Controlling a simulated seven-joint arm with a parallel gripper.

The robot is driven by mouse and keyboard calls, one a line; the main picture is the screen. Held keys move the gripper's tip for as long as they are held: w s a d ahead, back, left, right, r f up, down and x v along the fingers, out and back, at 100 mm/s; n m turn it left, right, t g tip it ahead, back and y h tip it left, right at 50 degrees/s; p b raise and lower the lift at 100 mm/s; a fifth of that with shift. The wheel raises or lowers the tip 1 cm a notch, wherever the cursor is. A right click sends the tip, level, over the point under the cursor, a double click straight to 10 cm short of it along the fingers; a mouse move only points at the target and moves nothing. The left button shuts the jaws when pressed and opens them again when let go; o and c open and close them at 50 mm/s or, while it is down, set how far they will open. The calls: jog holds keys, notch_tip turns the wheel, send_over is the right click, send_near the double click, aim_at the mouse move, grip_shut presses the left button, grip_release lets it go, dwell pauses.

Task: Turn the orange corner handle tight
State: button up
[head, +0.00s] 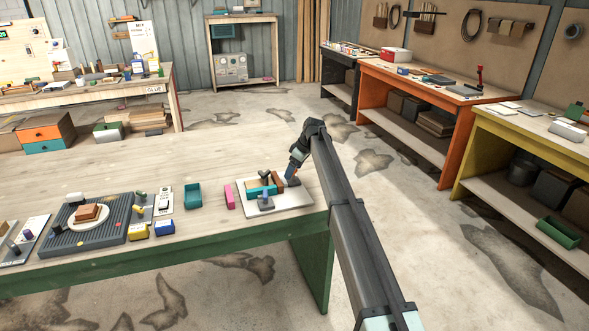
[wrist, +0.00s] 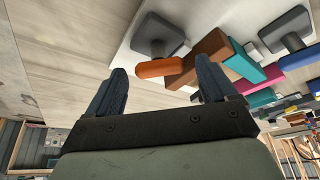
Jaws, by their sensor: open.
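The orange corner handle (wrist: 158,68) shows in the wrist view as a short rounded bar beside a dark grey pad (wrist: 158,32). My gripper (wrist: 161,76) is open, with one fingertip on each side of the handle in the picture. No contact shows, and I cannot tell the depth gap. A brown block (wrist: 209,53) adjoins the handle's right end, with a teal block (wrist: 242,64) beyond it. In the head view my gripper (head: 292,175) is low over the right side of a white board (head: 293,202); the handle is not clear there.
A second dark grey pad (wrist: 287,27) stands on the board, also visible in the head view (head: 266,204). A pink block (head: 229,196) and a teal tray (head: 193,196) lie left of the board. The table's right edge is close to the board. The table behind is clear.

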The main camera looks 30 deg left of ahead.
jog(key=shift+c, duration=0.3)
jog(key=c, duration=1)
